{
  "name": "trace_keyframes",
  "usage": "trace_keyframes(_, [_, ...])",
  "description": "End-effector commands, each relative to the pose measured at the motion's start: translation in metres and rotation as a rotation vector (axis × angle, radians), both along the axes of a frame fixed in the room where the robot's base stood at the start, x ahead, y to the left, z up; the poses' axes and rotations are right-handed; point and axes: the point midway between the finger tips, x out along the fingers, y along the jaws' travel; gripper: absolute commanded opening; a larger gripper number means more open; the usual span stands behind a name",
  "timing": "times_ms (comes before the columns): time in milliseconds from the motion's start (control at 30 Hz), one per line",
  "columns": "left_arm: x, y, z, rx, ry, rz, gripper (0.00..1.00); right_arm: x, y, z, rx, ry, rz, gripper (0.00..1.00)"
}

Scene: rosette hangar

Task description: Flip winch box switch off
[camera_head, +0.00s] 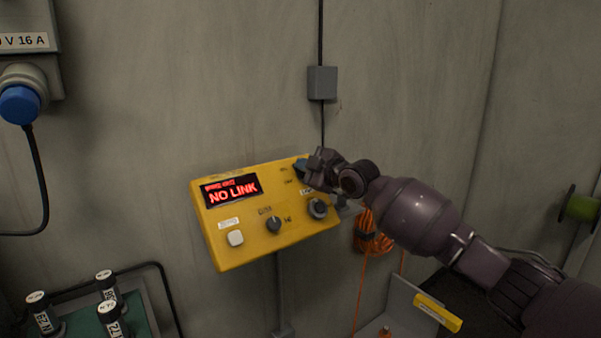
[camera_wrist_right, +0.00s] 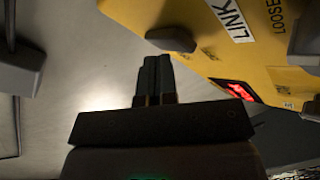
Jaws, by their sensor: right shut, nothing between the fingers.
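The yellow winch box (camera_head: 225,245) is on the grey wall, with a lit red display (camera_head: 232,190) reading "NO LINK". My left gripper is not in view.
A grey junction box (camera_head: 322,83) with a cable is above the winch box. An orange rope coil (camera_head: 372,240) hangs below my right arm. A blue plug (camera_head: 20,104) is at the left, above several labelled cylinders (camera_head: 45,318).

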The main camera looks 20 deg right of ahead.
Motion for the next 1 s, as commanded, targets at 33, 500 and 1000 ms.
trace_keyframes(33, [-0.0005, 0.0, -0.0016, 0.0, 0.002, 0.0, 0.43, 0.001, 0.0001, -0.0043, -0.002, 0.005, -0.001, 0.0])
trace_keyframes(500, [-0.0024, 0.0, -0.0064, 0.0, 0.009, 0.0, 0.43, 0.0035, 0.001, -0.0095, -0.002, 0.008, -0.001, 0.0])
trace_keyframes(1000, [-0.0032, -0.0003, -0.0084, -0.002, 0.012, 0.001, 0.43, 0.0046, 0.0014, -0.0136, -0.004, 0.014, -0.002, 0.0])
